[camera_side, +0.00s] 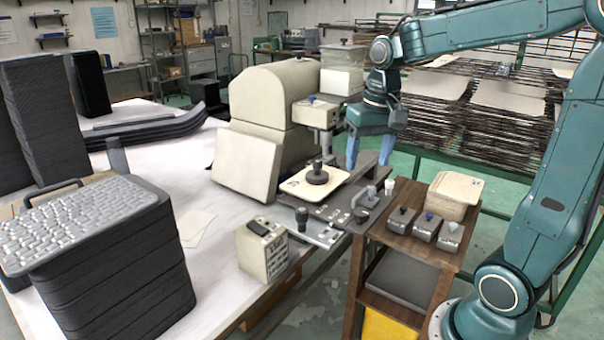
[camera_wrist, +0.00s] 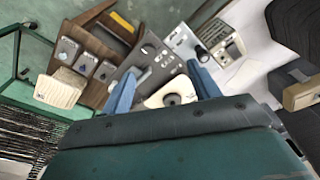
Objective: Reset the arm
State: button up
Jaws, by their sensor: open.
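My gripper (camera_side: 369,150) has blue fingers that point down, apart and with nothing between them. It hangs above the right side of the cream machine (camera_side: 275,112), over the dark fixture plate. In the wrist view my gripper (camera_wrist: 165,98) shows its two blue fingers spread wide.
A wooden cart (camera_side: 395,240) holds a stack of cream panels (camera_side: 453,193) and several small grey boxes. A cream control box (camera_side: 262,252) stands on the white table. Dark tray stacks (camera_side: 110,265) fill the left. Wire racks (camera_side: 480,110) stand behind my arm.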

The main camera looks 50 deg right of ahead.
jog(key=s+a+n+t, duration=0.4)
jog(key=s+a+n, duration=0.2)
jog(key=s+a, duration=0.4)
jog(key=shift+s+a+r+n, duration=0.2)
jog(key=shift+s+a+n, duration=0.15)
jog(key=shift+s, duration=0.45)
dwell(0.4)
